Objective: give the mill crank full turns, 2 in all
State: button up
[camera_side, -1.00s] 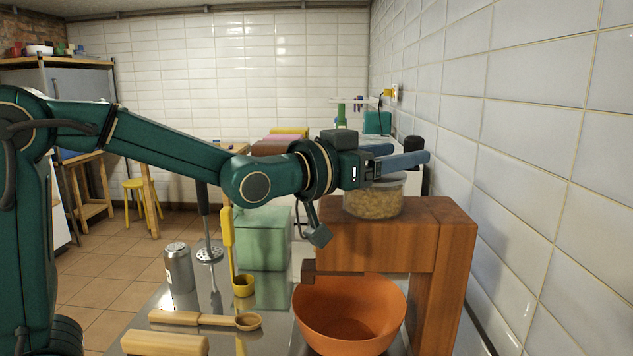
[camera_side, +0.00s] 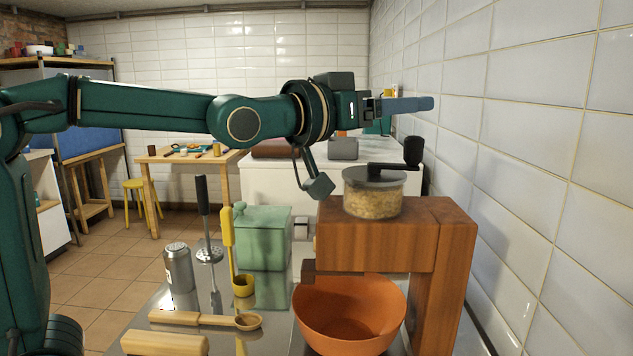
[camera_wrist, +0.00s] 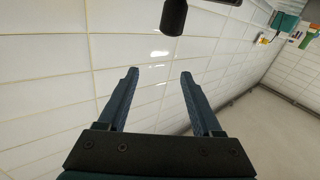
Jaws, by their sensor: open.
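The mill (camera_side: 450,262) is a wooden stand with a clear round hopper (camera_side: 373,199) of grain on top. A dark crank arm (camera_side: 392,167) lies across the hopper lid and ends in an upright black knob (camera_side: 413,152) at the right. The knob also shows at the top of the wrist view (camera_wrist: 173,16). My gripper (camera_side: 430,103) is above the hopper and higher than the knob, pointing right toward the tiled wall. In the wrist view its two blue fingers (camera_wrist: 158,76) are spread and empty, apart from the knob.
An orange bowl (camera_side: 350,318) stands under the mill. To its left are a green canister (camera_side: 262,238), a grey can (camera_side: 178,268), a yellow ladle (camera_side: 228,240), a slotted skimmer (camera_side: 205,215) and a wooden spoon (camera_side: 205,319). The tiled wall (camera_side: 545,180) is close on the right.

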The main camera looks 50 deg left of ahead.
jog(key=w+d+r+n+t, duration=0.1)
jog(key=d+r+n+t, duration=0.2)
jog(key=n, duration=0.5)
jog(key=n+g+y, duration=0.5)
jog(key=n+y, duration=0.6)
jog(key=n, duration=2.3)
send_over(412, 149)
notch_tip(412, 149, down, 4)
jog(key=f, duration=0.4)
jog(key=shift+s+d+f, duration=0.2)
jog(key=shift+s+f, duration=0.1)
jog(key=shift+f, duration=0.1)
jog(key=shift+w+a+f, duration=0.1)
jog(key=shift+w+f, duration=0.05)
jog(key=shift+x, duration=2.4)
